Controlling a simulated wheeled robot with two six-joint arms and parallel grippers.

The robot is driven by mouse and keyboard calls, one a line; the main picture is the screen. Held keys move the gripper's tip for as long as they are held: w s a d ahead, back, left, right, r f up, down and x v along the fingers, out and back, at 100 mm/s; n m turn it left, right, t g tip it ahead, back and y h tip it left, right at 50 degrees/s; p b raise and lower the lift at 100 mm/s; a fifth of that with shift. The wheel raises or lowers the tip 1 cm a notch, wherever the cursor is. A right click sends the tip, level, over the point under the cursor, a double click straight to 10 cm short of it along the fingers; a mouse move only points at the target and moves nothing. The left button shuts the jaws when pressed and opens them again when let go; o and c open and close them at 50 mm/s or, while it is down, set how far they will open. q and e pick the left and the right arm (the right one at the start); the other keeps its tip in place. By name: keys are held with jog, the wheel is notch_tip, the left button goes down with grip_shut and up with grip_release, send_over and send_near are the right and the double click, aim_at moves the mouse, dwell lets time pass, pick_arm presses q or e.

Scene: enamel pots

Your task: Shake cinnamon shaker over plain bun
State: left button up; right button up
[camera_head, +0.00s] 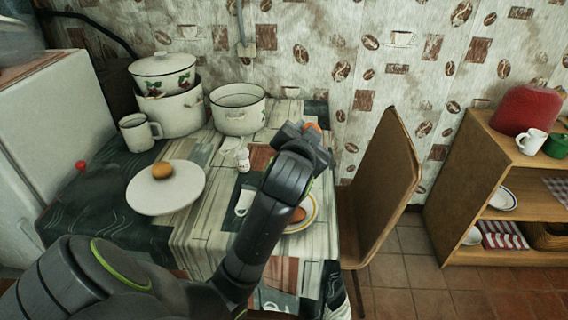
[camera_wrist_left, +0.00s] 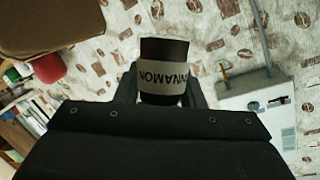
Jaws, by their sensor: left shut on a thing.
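My left gripper (camera_head: 316,138) is raised over the right part of the table in the head view. In the left wrist view it is shut on the cinnamon shaker (camera_wrist_left: 164,82), a dark brown jar with a cream label, whose lettering reads upside down in that picture. In the head view the shaker is mostly hidden; a small orange-red bit shows at the gripper. A golden bun (camera_head: 162,170) sits on a white plate (camera_head: 150,197) at the left. A browner bun (camera_head: 298,215) lies on a rimmed plate (camera_head: 314,214), partly hidden by my arm. My right gripper is not in view.
A small white shaker (camera_head: 243,160) stands mid-table. White enamel pots (camera_head: 238,112) and a mug (camera_head: 137,133) stand at the back left. A brown chair (camera_head: 378,190) is close on the right, with a wooden shelf (camera_head: 475,180) beyond it.

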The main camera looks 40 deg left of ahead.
pick_arm(q)
jog(key=a+f+m+t+h+b, duration=0.2)
jog(key=f+m+t, duration=0.1)
jog(key=m, duration=0.7)
jog(key=w+a+f+m+t+h+b, duration=0.1)
jog(key=a+f+m+t+h+b, duration=0.1)
jog(key=f+m, duration=0.4)
jog(key=m+t+h, duration=0.1)
jog(key=m+t, duration=0.1)
jog(key=m, duration=0.1)
jog(key=shift+a+f+m, duration=0.2)
jog(key=shift+a+m, duration=0.1)
jog(key=shift+m, duration=0.1)
jog(key=shift+s+d+f+m+h, duration=0.1)
jog(key=shift+f+m+h, duration=0.3)
jog(key=shift+f+h, duration=0.15)
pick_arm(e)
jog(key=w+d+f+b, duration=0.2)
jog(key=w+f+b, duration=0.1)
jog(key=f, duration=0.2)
pick_arm(q)
notch_tip(320, 180, down, 6)
jog(key=b, duration=0.3)
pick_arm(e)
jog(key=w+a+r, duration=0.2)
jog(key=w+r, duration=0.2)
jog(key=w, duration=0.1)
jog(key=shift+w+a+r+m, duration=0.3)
